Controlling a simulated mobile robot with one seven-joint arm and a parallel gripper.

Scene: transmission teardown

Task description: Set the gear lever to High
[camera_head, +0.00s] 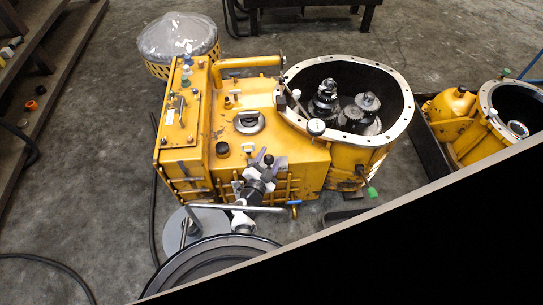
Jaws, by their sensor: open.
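The yellow transmission housing (235,175) stands on the floor in the middle of the head view. A thin dark lever with a round knob (316,127) stands at the near left edge of its round opening and looks like the gear lever. A short rod with a green grip (372,192) sticks out low at the housing's right side. No High marking can be read. My gripper (264,157) is open, with purple-tipped fingers, over the near side of the housing, left of the round knob and apart from it. It hides part of the housing's near face.
Shafts with gears (365,108) stand inside the round opening. A yellow pipe (248,63) runs along the back. A plastic-covered yellow basket (178,45) stands behind left. Another yellow housing (470,125) is at right. A dark hose lies on the left floor. A black area hides the lower right.

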